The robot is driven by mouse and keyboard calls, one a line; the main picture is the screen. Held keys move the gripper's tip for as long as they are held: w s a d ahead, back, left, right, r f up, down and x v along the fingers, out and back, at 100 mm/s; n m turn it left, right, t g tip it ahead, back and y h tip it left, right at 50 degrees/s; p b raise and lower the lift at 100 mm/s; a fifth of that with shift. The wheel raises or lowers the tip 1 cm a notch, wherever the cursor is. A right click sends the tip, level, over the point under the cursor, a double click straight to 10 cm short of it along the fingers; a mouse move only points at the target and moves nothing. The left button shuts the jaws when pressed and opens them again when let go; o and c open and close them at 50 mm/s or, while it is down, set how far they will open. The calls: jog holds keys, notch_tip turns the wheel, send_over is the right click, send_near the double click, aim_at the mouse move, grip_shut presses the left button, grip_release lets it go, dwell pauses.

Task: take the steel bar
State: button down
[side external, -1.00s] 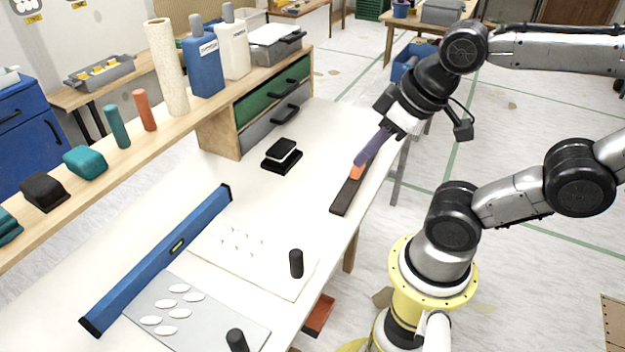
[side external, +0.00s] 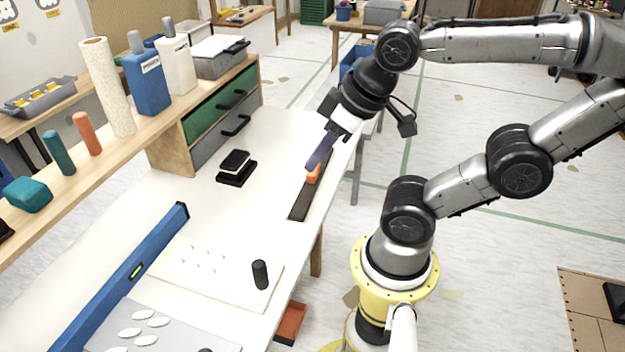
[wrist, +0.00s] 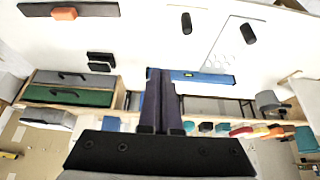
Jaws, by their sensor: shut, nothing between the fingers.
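A long dark flat bar, which I take to be the steel bar (side external: 300,203), lies on the white table along its edge nearest my base. An orange block (side external: 314,175) sits on or against it; I cannot tell which. My gripper (side external: 311,167) has purple fingers, shut and empty. In the side view the fingertips overlap the area beside the orange block. In the wrist view the bar (wrist: 95,9) and block (wrist: 64,14) lie at the top left, well apart from the shut fingertips (wrist: 161,72), so the gripper is not on the bar.
A black pad (side external: 236,172) sits mid-table. A blue level (side external: 135,265) lies further left. A pale board (side external: 205,270) and a black cylinder (side external: 260,274) are nearer the front. A drawer unit (side external: 220,115) and a shelf with bottles stand behind. Table between pad and bar is clear.

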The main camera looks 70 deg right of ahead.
jog(key=c, duration=1.6)
grip_release()
jog(key=shift+c, duration=2.2)
grip_release()
